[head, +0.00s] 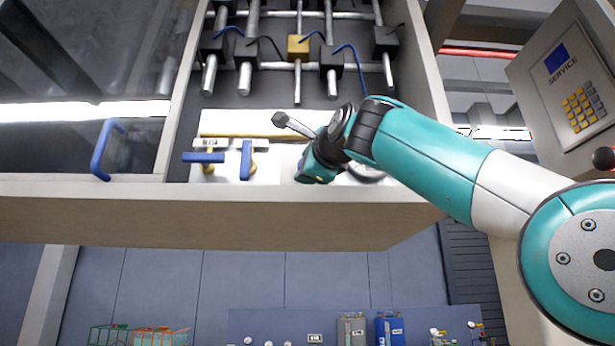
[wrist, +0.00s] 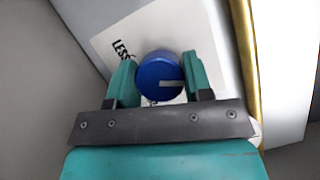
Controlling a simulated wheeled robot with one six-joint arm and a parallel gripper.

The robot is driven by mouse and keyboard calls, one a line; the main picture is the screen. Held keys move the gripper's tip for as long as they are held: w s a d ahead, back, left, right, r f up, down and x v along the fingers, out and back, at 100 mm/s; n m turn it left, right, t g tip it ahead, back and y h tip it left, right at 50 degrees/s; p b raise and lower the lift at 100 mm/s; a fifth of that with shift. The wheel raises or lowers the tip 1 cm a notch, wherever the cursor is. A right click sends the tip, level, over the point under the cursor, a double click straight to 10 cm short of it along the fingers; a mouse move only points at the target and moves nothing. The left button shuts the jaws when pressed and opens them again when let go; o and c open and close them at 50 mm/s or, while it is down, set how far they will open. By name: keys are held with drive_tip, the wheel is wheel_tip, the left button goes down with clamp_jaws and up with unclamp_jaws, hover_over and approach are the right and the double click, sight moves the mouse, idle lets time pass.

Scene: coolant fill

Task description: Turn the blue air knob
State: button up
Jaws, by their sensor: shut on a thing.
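The round blue air knob (wrist: 160,76) shows in the wrist view on a white label plate with dark lettering. A light pointer mark on its face points right. My gripper (wrist: 160,80) has its two teal fingers on either side of the knob, shut on it. In the head view my gripper (head: 318,168) reaches into the open cabinet at the right of the two blue valve handles. There the knob is mostly hidden behind my gripper.
Two blue lever handles (head: 246,160) on brass valves sit left of my gripper. A brass pipe (wrist: 251,60) runs close to the right of the knob. The cabinet's front ledge (head: 290,215) lies below. A service keypad panel (head: 572,85) stands at the upper right.

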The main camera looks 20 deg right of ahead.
drive_tip(key=shift+f+m+b, duration=0.15)
drive_tip(key=shift+m+b, duration=0.2)
drive_tip(key=shift+m, duration=0.35)
drive_tip(key=shift+m+t, duration=0.3)
drive_tip(key=o, duration=0.9)
drive_tip(key=shift+s+d+f+b, duration=0.15)
drive_tip(key=shift+s+f+b, duration=0.55)
drive_tip(key=shift+s, duration=2.15)
drive_tip(key=shift+s+d+f+b, duration=0.15)
drive_tip(key=shift+s+b, duration=1.1)
drive_tip(key=shift+s, duration=1.6)
drive_tip(key=shift+s+d+f+b, duration=0.1)
drive_tip(key=shift+s+f+b, duration=0.6)
drive_tip(key=shift+s, duration=2.15)
drive_tip(key=shift+r, duration=0.25)
